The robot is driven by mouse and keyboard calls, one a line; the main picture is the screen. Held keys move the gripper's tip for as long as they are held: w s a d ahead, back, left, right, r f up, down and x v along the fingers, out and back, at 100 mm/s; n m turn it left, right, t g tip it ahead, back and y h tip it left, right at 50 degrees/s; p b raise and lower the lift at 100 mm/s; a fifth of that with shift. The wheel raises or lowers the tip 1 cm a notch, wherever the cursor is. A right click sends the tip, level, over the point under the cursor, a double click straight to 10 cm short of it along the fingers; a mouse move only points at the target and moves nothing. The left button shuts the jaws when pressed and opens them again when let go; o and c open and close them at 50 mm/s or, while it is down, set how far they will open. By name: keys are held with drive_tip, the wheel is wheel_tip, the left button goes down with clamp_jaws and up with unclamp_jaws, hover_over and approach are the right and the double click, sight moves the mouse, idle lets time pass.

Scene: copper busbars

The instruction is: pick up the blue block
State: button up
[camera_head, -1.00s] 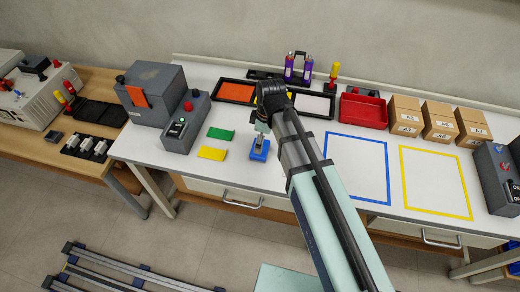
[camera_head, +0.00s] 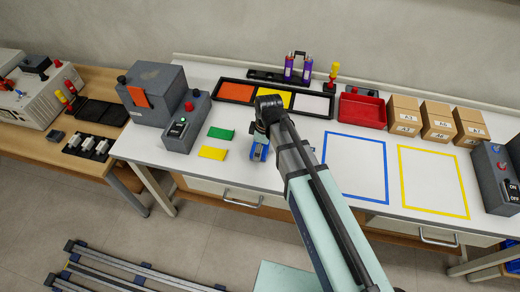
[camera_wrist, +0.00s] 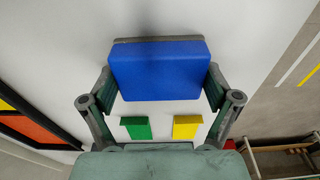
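The blue block (camera_wrist: 160,70) fills the upper middle of the wrist view, with a finger pad of my gripper (camera_wrist: 160,84) against each of its sides. My gripper looks shut on it. In the head view the blue block (camera_head: 257,152) is partly hidden by my gripper (camera_head: 258,143), at the front middle of the white bench (camera_head: 310,152). The block looks much larger than the other blocks in the wrist view. I cannot tell for sure whether it is clear of the bench top.
A green block (camera_head: 221,133) and a yellow block (camera_head: 212,153) lie to the left. A grey switch box (camera_head: 186,125) stands beyond them. A tray with orange, yellow and white compartments (camera_head: 236,91) lies behind. The blue outline (camera_head: 328,170) to the right is empty.

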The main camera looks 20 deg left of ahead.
idle(0.4)
wheel_tip(320, 180, up, 20)
drive_tip(key=shift+b, duration=1.2)
drive_tip(key=o, duration=0.6)
drive_tip(key=c, duration=0.4)
drive_tip(key=shift+r, duration=0.1)
drive_tip(key=shift+c, duration=0.2)
